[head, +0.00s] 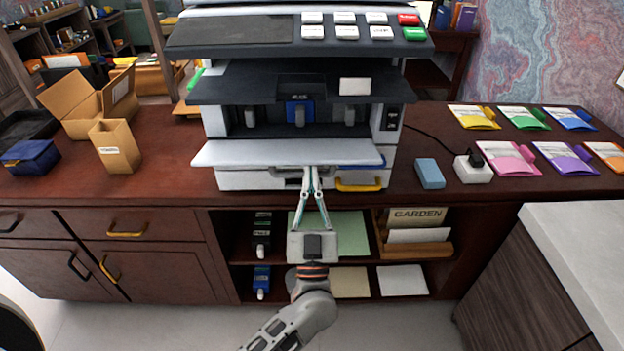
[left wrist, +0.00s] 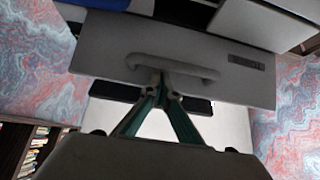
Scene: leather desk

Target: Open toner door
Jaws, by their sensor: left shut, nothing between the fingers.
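The printer (head: 390,118) stands on the desk. Its toner door (head: 288,153) is a pale flap swung down and out in front of the printer, nearly flat. Behind it the toner bay shows several cartridges, the middle one blue (head: 299,112). My left gripper (head: 310,170) is shut and empty, reaching up from below to the door's front edge. In the left wrist view the door (left wrist: 110,50) shows its outer face with a bar handle (left wrist: 175,64). The fingertips (left wrist: 162,82) are at the handle; whether they touch it is unclear. My right gripper is not in view.
A dark shelf (head: 270,83) juts out above the bay. A drawer with a yellow handle (head: 358,185) lies below the door. Open cartons (head: 90,100) stand at left; a blue box (head: 429,173) and a white socket block (head: 472,168) sit at right.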

